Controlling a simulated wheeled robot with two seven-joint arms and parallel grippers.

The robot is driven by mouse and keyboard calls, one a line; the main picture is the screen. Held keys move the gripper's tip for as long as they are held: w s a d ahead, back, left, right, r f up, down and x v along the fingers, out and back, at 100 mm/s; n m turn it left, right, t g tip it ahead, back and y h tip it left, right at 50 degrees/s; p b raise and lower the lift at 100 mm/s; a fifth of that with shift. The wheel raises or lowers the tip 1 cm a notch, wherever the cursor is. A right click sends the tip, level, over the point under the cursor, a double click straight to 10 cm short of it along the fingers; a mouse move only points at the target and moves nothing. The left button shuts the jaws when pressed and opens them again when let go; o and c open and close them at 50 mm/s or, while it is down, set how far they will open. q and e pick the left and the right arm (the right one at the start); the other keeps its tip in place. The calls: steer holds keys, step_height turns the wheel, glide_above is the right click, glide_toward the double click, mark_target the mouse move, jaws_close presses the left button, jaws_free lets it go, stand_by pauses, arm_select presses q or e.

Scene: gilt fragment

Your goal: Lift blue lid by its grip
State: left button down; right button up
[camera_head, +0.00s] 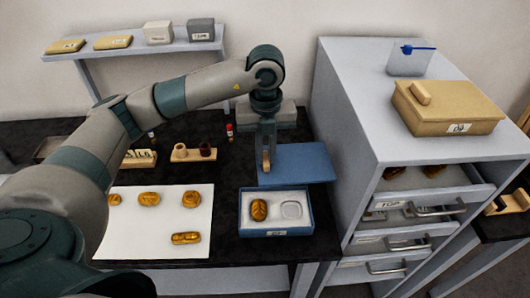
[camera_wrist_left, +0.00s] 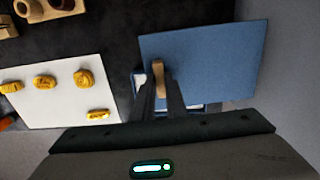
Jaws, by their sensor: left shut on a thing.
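The blue lid (camera_head: 305,163) is a flat blue panel with a light wooden grip (camera_wrist_left: 159,78) on top. My left gripper (camera_head: 267,158) is shut on this grip, and it also shows in the wrist view (camera_wrist_left: 161,92). In the head view the lid lies behind the open blue box (camera_head: 276,233), roughly level. In the wrist view the lid (camera_wrist_left: 215,65) covers much of the box. I cannot tell how high the lid is above the table. The box holds a gilt fragment (camera_head: 259,209) and an empty-looking pale recess (camera_head: 291,210). My right gripper is not in view.
A white sheet (camera_head: 152,225) with several gilt pieces lies left of the box. A grey drawer cabinet (camera_head: 358,140) stands close right of the lid, with a tan lidded box (camera_head: 448,107) on top. A small wooden holder (camera_head: 193,153) stands at the left back.

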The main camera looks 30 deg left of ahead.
arm_select(q)
steer(key=shift+r, duration=0.1)
steer(key=shift+r+p, duration=1.45)
steer(key=shift+r, duration=1.45)
